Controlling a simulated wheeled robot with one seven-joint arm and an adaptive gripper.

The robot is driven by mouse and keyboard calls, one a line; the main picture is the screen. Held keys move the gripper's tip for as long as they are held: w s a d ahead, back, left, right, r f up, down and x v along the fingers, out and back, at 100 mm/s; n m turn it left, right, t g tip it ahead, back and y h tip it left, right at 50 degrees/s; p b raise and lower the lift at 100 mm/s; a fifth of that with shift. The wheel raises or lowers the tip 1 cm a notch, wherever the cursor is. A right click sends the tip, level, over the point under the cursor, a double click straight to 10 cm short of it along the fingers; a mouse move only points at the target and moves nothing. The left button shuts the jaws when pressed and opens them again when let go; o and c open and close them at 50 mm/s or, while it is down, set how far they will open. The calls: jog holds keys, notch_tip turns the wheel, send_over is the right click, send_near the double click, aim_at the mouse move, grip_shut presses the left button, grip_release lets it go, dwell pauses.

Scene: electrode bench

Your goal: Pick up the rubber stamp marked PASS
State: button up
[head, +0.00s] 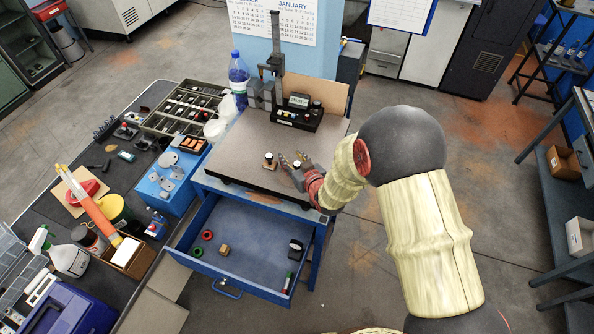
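A small stamp-like piece (269,161) with a black knob and a light wooden base stands upright on the grey plate of the bench (240,150). Any marking on it is too small to read, so I cannot tell whether it says PASS. My gripper (291,157) is low over the plate, just right of this piece and apart from it. Its two fingers look spread, pointing to the back left. A dark round knob (297,164) shows between the fingers; I cannot tell whether it belongs to another stamp or whether the fingers touch it.
A black gauge stand (292,112) stands at the plate's back. Below the plate, a blue drawer (240,243) is open, holding rings, a wooden block (224,249) and a marker (287,282). A blue box (172,180) stands left. The plate's front left is clear.

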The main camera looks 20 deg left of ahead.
jog(key=shift+c, duration=1.3)
grip_shut()
